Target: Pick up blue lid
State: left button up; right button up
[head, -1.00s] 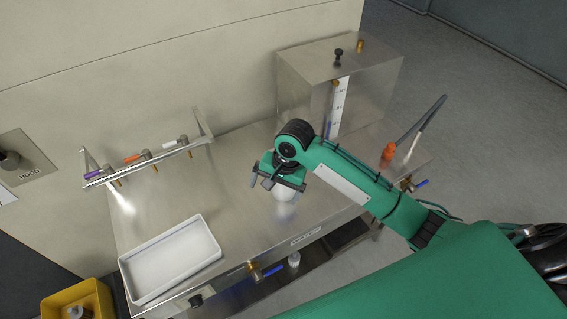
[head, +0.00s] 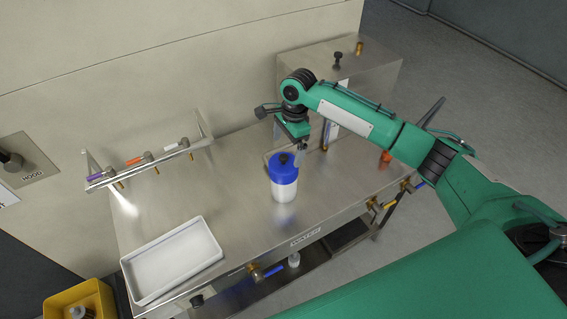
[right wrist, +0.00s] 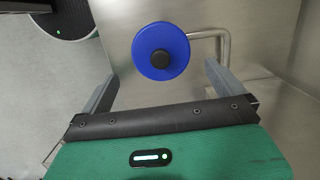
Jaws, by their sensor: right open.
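The blue lid (head: 284,175) sits on a white bottle (head: 284,194) that stands upright on the steel bench. The lid has a black knob on top. In the right wrist view the lid (right wrist: 146,55) is seen from above as a blue disc, beyond the fingers and roughly centred between them. My right gripper (head: 303,140) is above and slightly right of the lid, apart from it. In the right wrist view the right gripper (right wrist: 161,86) is open and empty, its two fingers wide apart. My left gripper is not in view.
A white tray (head: 211,255) lies at the bench's front left. A steel tank (head: 380,70) stands behind my right arm. A yellow bin (head: 62,301) is at lower left. Bench left of the bottle is clear.

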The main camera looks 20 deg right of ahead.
aim_at(283, 163)
jog(key=f, duration=0.2)
jog(key=shift+a+f, duration=0.2)
jog(key=shift+f, duration=0.1)
jog(key=f+p, duration=0.1)
jog(key=f, duration=0.1)
jog(key=f+p, duration=0.1)
jog(key=f, duration=0.1)
jog(key=shift+a+p, duration=0.3)
jog(key=shift+a, duration=0.1)
jog(key=shift+f, duration=0.6)
jog(key=c, duration=1)
